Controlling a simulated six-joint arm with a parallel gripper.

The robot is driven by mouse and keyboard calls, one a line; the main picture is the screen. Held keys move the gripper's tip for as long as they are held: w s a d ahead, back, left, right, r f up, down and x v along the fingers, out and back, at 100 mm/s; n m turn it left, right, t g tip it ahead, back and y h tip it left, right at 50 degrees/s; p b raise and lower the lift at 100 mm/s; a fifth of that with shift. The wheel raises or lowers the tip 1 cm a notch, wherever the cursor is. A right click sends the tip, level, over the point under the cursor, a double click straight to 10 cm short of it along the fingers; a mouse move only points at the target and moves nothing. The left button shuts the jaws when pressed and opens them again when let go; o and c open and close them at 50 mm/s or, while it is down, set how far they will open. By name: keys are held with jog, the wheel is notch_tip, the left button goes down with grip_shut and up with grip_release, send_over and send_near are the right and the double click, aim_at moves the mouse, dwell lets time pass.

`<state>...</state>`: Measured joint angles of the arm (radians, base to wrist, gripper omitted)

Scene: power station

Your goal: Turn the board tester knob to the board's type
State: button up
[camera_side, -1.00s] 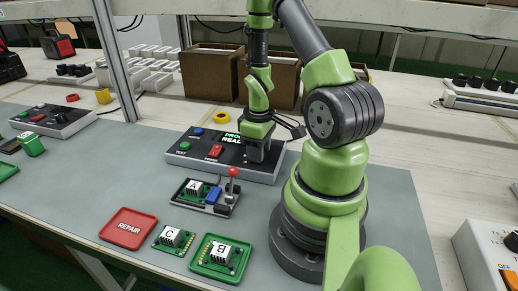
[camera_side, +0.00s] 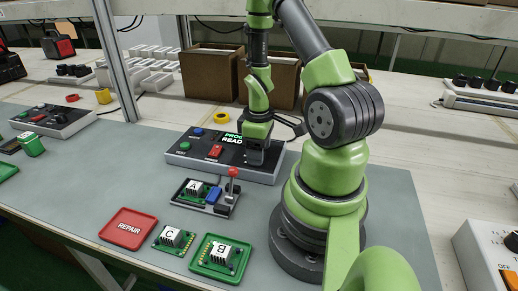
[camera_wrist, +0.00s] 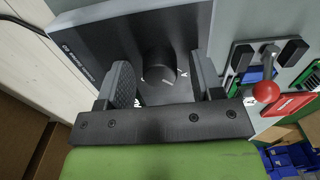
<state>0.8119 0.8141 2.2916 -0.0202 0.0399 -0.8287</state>
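The board tester (camera_side: 200,160) is a dark sloped box with a lit screen (camera_side: 232,138), partly hidden by my gripper. Its black round knob (camera_wrist: 160,66) shows in the wrist view, with white marks around it; the letters are hard to read. My gripper (camera_wrist: 164,78) is open, one finger on each side of the knob, with visible gaps. In the side view my gripper (camera_side: 262,154) is over the tester's right part and hides the knob. A green board (camera_side: 194,188) marked A sits in the dark fixture (camera_side: 182,198) in front of the tester.
The fixture has a red-ball lever (camera_side: 233,173). A red REPAIR tray (camera_side: 128,228), a board marked C (camera_side: 172,238) and a green tray (camera_side: 205,268) with a board marked B (camera_side: 221,254) lie in front.

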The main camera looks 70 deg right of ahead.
jog(key=shift+r, duration=0.1)
notch_tip(320, 180, up, 10)
dwell(0.6)
dwell(0.4)
jog(key=w+a+r+m+t, duration=0.2)
jog(key=w+a+r+t, duration=0.15)
jog(key=a+r, duration=0.7)
jog(key=s+a+r+m+t+y, duration=0.2)
jog(key=s+a+r, duration=0.3)
jog(key=a, duration=0.4)
jog(key=shift+s+a+r+t, duration=0.2)
jog(key=shift+r+t, duration=0.4)
jog(key=shift+t, duration=0.25)
